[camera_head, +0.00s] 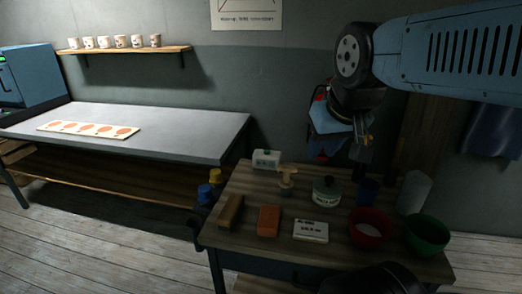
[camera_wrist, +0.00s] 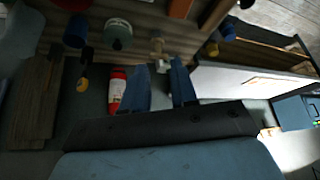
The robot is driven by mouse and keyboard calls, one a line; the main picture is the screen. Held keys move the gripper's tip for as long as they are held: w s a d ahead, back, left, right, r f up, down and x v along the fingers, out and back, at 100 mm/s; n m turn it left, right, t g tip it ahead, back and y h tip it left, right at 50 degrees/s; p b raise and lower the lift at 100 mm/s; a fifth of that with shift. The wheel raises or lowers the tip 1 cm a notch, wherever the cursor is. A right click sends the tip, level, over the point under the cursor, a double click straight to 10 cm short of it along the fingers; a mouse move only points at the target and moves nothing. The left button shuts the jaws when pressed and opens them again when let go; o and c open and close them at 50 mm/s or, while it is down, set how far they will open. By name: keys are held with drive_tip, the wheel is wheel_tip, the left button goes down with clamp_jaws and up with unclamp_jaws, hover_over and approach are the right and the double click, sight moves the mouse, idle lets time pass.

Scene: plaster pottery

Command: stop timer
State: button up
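In the wrist view a pale wooden knobbed tool (camera_wrist: 157,48) appears beyond the gap between the fingers.
A red extinguisher (camera_wrist: 117,88) shows near the wall.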

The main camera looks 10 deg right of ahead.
clamp_jaws()
idle(1.2)
